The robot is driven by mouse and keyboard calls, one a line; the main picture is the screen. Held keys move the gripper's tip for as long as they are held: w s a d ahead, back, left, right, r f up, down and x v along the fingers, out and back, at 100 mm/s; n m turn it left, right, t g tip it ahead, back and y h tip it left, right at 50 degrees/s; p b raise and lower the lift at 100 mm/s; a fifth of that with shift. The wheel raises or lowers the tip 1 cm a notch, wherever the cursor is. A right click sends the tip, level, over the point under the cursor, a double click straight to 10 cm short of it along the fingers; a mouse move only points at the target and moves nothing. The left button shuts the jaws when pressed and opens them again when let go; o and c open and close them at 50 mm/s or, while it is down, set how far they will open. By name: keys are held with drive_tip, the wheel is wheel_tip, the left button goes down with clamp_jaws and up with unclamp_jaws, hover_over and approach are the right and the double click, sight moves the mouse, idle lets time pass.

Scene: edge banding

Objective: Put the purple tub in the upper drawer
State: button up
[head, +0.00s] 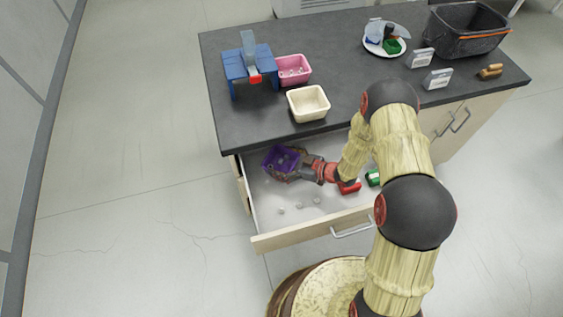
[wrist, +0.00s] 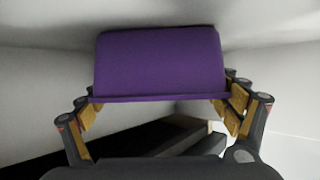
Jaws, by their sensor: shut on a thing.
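The purple tub (head: 279,158) is at the left rear of the open upper drawer (head: 262,210), under or close to the worktop's front edge. It also shows in the wrist view, filling the upper middle (wrist: 160,65). My gripper (head: 293,168) is shut on the tub, with a finger at each side of it in the wrist view (wrist: 165,103). Small pieces seem to lie in the tub in the head view. I cannot tell whether its base touches the drawer floor.
The drawer also holds a red item (head: 349,187), a green item (head: 373,178) and several small pale pieces. On the dark worktop (head: 350,75) stand a cream tub (head: 309,103), a pink tub (head: 292,70), a blue stand (head: 247,64), a plate (head: 386,49) and a black crate (head: 467,30).

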drive_tip(key=shift+r, duration=0.15)
drive_tip(key=shift+f, duration=0.25)
drive_tip(key=o, duration=1)
drive_tip(key=shift+r, duration=0.1)
drive_tip(key=shift+r, duration=0.15)
drive_tip(key=p+v, duration=0.3)
drive_tip(key=v, duration=0.9)
